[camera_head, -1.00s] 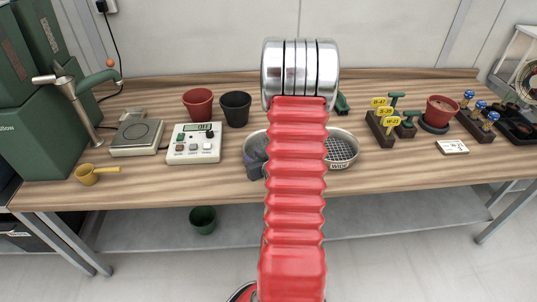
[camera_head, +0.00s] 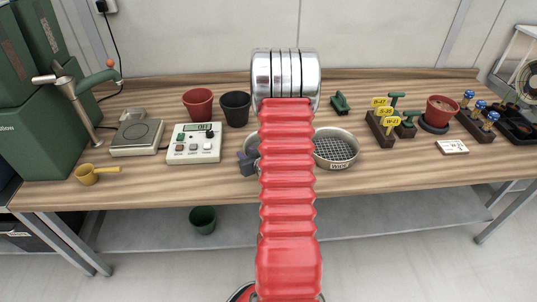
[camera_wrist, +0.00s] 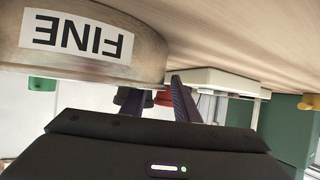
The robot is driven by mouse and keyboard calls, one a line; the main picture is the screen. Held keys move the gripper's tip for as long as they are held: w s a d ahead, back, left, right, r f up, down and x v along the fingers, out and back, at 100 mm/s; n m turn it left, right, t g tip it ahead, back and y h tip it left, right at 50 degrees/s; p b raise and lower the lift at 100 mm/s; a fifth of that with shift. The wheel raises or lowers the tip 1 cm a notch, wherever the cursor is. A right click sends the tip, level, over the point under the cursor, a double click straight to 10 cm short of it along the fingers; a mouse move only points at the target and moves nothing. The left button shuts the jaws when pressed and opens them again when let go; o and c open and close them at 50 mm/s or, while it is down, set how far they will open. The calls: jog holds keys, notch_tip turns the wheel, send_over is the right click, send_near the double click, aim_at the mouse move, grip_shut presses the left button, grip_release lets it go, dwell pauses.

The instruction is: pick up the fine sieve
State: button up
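The fine sieve (camera_wrist: 90,62) shows in the wrist view as a round metal wall with a white FINE label, upside down at the upper left. In the head view my gripper (camera_head: 245,158) is at the sieve's front left. Whether it touches the sieve cannot be told.
A wide sieve (camera_head: 336,148) stands right of my arm. A control box (camera_head: 194,143) is to the left, with a red pot (camera_head: 198,104) and a black pot (camera_head: 236,108) behind.

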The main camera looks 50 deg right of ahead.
jog(key=shift+c, duration=0.7)
grip_shut()
